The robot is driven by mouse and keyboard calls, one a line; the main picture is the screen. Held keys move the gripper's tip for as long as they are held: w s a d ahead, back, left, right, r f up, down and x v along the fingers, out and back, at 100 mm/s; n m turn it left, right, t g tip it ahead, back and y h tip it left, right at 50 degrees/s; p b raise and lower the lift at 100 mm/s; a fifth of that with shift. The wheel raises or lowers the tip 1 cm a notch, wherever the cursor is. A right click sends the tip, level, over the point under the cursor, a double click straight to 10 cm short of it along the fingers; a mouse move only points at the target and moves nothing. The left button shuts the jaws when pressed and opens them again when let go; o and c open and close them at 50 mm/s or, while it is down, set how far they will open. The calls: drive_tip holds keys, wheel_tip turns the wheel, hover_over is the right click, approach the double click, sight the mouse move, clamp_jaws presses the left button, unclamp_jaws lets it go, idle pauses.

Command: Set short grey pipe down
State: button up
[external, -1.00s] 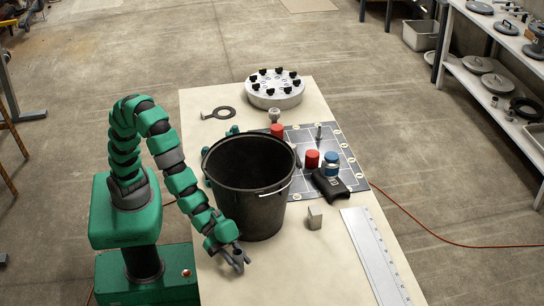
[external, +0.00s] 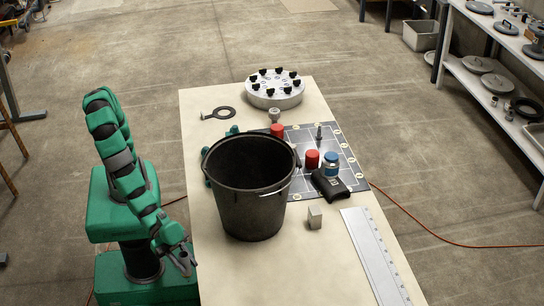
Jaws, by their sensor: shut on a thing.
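My gripper (external: 183,261) is at the lower left, beside the left edge of the table (external: 250,285) and in front of my own green base. It is shut on a small grey piece, which I take to be the short grey pipe (external: 186,265). The pipe is small in this view and partly hidden by the fingers, so its exact tilt cannot be told. It appears clear of the table top.
A black bucket (external: 250,212) stands on the table to the right of my gripper. A grey block (external: 314,217) and a long steel ruler (external: 376,260) lie further right. A gridded mat (external: 340,148) holds red and blue-capped items. The front table area is clear.

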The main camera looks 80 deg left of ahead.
drive_tip(key=shift+s, duration=1.15)
